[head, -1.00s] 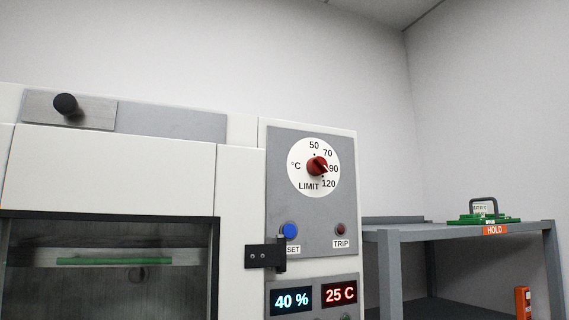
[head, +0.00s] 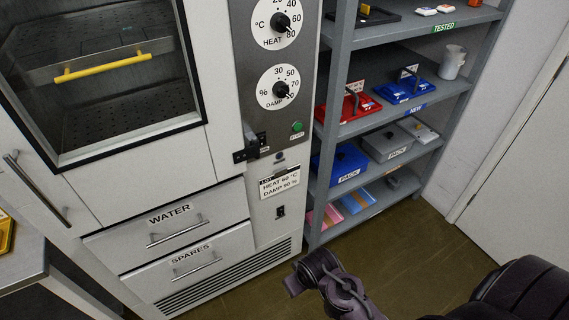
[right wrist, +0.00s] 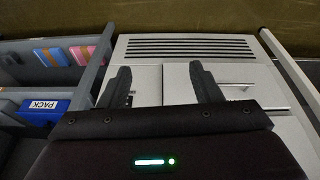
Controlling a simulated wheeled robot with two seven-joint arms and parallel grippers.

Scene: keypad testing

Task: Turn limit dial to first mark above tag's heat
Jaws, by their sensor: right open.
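The tag (head: 280,182), a white card on the cabinet's grey panel, appears to read heat 60 °C and damp 90 %; its small print is hard to be sure of. The limit dial is out of view now. The heat dial (head: 281,22), white with a black knob, is cut by the top edge in the head view. My right gripper (right wrist: 162,82) is open and empty in the right wrist view, with the lower cabinet and its vent slots beyond its fingers. My left gripper is not in view.
The damp dial (head: 280,89) and a green button (head: 297,127) sit below the heat dial. A black latch (head: 251,150) juts from the door edge. A grey shelf rack (head: 334,110) with trays stands right of the cabinet. Floor (head: 405,250) before the rack is open.

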